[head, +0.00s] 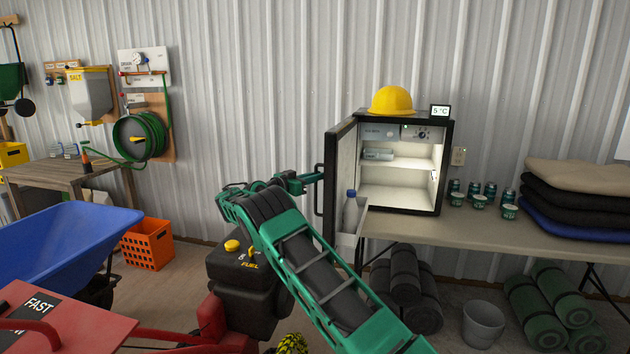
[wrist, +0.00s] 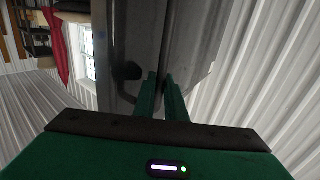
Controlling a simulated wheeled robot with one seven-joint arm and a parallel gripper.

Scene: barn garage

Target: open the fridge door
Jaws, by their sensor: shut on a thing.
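The small black fridge (head: 446,172) stands on the table with its door (head: 342,170) swung open to the left. The lit white inside shows shelves with a few items, and a bottle (head: 350,210) sits in the door. My gripper (head: 319,176) is at the outer side of the door, shut on the dark door handle (head: 318,192). In the wrist view my green fingers (wrist: 161,88) are close together against the dark door, and the handle (wrist: 131,72) shows beside them. The exact grip between the fingertips is hard to make out.
A yellow hard hat (head: 391,100) sits on the fridge. Cans (head: 480,200) and folded cloths (head: 575,195) lie to the right on the table (head: 480,226). A black fuel container (head: 243,285), red machine (head: 75,320) and blue wheelbarrow (head: 70,240) fill the left. Rolled mats lie below the table.

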